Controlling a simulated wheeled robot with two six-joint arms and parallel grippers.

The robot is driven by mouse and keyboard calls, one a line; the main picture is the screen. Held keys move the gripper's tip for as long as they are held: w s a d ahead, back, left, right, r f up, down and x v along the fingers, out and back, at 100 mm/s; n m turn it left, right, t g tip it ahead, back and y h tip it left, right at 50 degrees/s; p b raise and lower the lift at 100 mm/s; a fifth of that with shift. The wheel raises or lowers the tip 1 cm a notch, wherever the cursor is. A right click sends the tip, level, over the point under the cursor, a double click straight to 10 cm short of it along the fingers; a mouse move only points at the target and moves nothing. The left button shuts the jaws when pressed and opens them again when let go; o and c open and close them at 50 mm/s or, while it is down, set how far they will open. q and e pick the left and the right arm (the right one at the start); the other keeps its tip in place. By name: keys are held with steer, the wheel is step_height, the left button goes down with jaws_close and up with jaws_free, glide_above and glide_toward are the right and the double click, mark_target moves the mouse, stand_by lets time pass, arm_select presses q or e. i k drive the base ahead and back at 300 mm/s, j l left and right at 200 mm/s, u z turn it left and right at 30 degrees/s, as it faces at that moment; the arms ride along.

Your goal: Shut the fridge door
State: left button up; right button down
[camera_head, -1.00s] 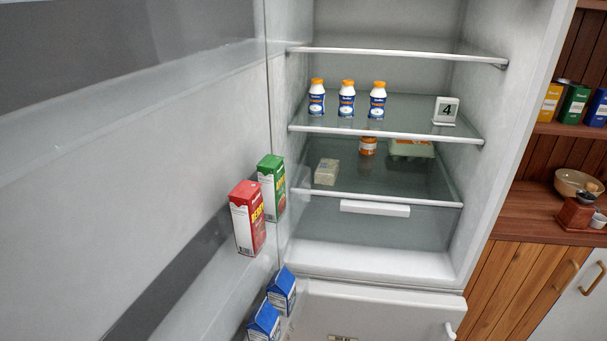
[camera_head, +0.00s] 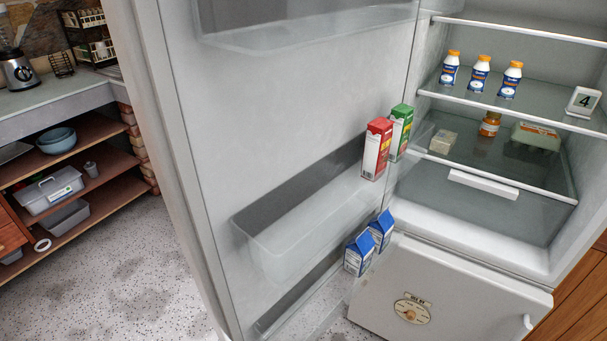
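The fridge door (camera_head: 290,120) stands wide open on the left of the fridge, its inner side towards me. Its clear bins hold a red carton (camera_head: 376,148) and a green carton (camera_head: 401,132), with two blue cartons (camera_head: 360,254) lower down. The fridge body (camera_head: 470,235) is open at the right, with bottles (camera_head: 480,73), a jar (camera_head: 490,124) and an egg carton (camera_head: 536,136) on its glass shelves. The door's free edge (camera_head: 170,150) shows at the left. Neither of my grippers is in view.
A lower white door (camera_head: 445,295) below the fridge compartment is shut. Speckled floor (camera_head: 140,275) lies clear left of the open door. A counter (camera_head: 60,105) with open shelves stands at the far left. Wooden panelling (camera_head: 580,300) is at the lower right.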

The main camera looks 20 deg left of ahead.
mark_target(252, 116)
steer(key=k+z, duration=0.2)
steer(key=z, duration=0.95)
steer(key=j, duration=0.75)
steer(key=j+z, duration=0.15)
steer(key=j, duration=0.65)
steer(key=k+j, duration=0.15)
steer(key=j, duration=0.6)
steer(key=j+z, duration=0.15)
steer(key=j, duration=0.6)
steer(key=k, duration=0.05)
